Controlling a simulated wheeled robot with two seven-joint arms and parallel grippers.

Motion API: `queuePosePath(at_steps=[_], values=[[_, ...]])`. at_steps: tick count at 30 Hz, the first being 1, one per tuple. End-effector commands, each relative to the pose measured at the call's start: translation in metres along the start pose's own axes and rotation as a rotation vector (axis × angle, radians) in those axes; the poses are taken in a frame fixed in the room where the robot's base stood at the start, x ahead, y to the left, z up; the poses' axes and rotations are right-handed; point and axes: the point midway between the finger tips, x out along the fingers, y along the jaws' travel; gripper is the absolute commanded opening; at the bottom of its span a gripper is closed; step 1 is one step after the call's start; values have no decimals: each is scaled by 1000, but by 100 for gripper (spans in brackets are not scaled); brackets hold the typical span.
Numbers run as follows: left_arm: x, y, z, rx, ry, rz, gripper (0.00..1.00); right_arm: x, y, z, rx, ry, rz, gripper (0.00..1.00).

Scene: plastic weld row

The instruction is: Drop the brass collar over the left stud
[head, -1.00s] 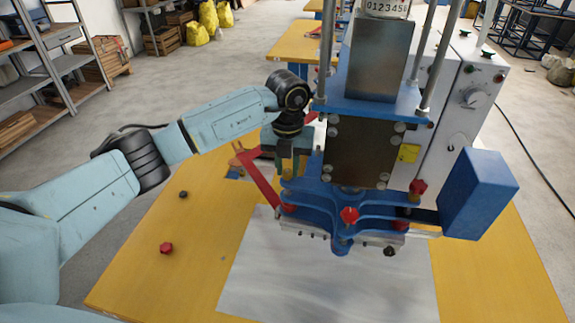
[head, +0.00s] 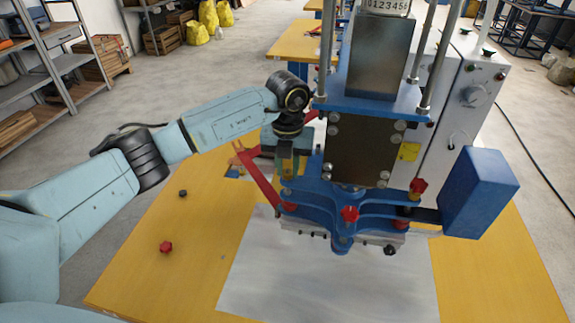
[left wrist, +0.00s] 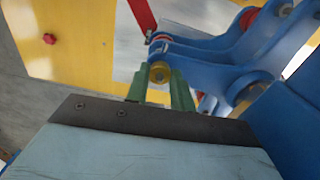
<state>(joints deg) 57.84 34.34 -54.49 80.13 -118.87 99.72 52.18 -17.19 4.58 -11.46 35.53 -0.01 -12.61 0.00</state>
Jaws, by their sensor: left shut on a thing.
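My left gripper (head: 287,172) reaches in from the left to the near left side of the blue weld press (head: 325,195). In the left wrist view its two green fingers (left wrist: 160,84) are shut on the small brass collar (left wrist: 160,72), at the left end of the blue casting (left wrist: 205,60). The collar is too small and covered to make out clearly in the head view. The left stud is hidden behind the fingers and collar, so I cannot tell whether the collar is around it or above it. My right gripper is out of view.
Red knobs (head: 349,214) stick up from the press, and a red bar (head: 260,178) slants beside the gripper. A blue box (head: 480,192) juts out at right. A loose red knob (head: 166,247) and a black one (head: 182,194) lie on the yellow table (head: 130,285).

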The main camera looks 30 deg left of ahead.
Motion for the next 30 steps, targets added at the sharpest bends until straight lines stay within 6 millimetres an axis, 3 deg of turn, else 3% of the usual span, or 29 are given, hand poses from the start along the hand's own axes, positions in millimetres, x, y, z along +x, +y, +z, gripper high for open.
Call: queuePosePath(at_steps=[13, 14, 19, 25, 30], values=[[2, 0, 0, 0, 0, 0, 2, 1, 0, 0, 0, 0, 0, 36], [2, 0, 0, 0, 0, 0, 26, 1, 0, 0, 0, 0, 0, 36], [2, 0, 0, 0, 0, 0, 48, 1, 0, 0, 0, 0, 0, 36], [2, 0, 0, 0, 0, 0, 49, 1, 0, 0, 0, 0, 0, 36], [2, 0, 0, 0, 0, 0, 67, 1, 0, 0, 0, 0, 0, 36]])
